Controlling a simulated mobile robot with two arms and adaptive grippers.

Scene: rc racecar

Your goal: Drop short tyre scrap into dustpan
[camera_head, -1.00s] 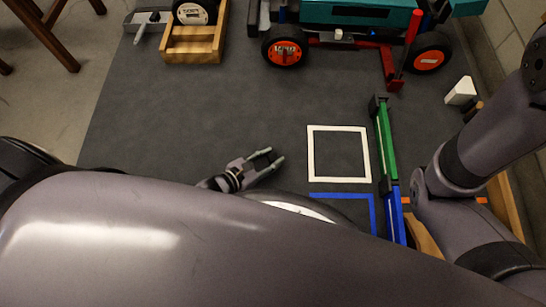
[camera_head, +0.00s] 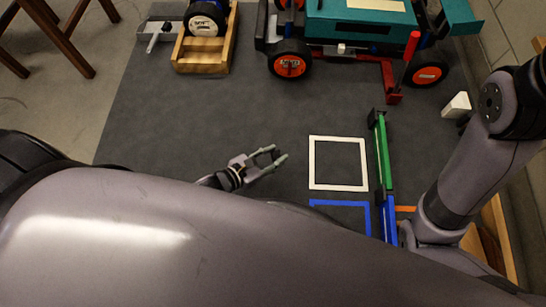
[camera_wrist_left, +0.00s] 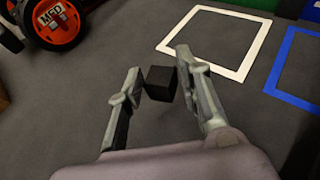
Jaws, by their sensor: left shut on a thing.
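My left gripper (camera_head: 279,152) is low over the dark mat, left of the white square outline. In the left wrist view, a small black block (camera_wrist_left: 160,83), which looks like the short tyre scrap, sits between the fingertips of this gripper (camera_wrist_left: 159,68). The jaws are shut on it with a wide gap between the fingers. In the head view the scrap is too dark to make out. I cannot surely identify a dustpan; a grey object with a handle (camera_head: 157,28) lies at the top left. My right gripper is hidden from both views.
A teal racecar (camera_head: 360,25) with orange-hubbed wheels stands at the back. A wooden tray (camera_head: 203,54) holding a wheel is left of it. A white square (camera_head: 339,188), a blue square (camera_head: 340,203) and a green bar (camera_head: 382,150) lie at right. The middle mat is clear.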

